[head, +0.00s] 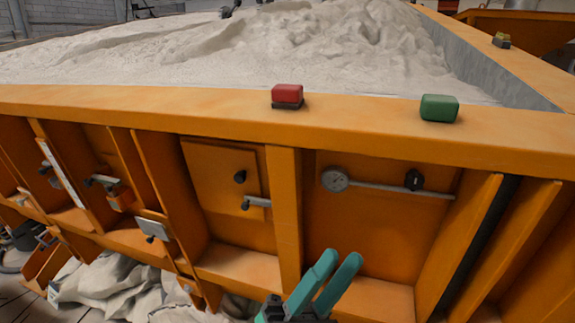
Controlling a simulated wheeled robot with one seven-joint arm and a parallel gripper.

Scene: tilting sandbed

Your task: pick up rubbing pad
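Three small blocks lie on the orange rim (190,107) of the sandbed, and I cannot tell for sure which is the rubbing pad. A red block with a dark underside (287,95) sits on the front rim near the middle. A plain green rounded block (439,108) sits on the front rim to its right. A yellow and dark block (502,40) lies farther back on the right rim. My gripper (338,262) is at the bottom centre, below the rim and in front of the side wall. Its two teal fingers point up, apart and empty, touching none of the blocks.
Pale sand (230,50) fills the bed behind the rim. The front wall carries ribs, a round gauge with a rod (335,180), latches and a panel (222,178). Pale sacks (120,285) lie below at the left. The rim between the red and green blocks is clear.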

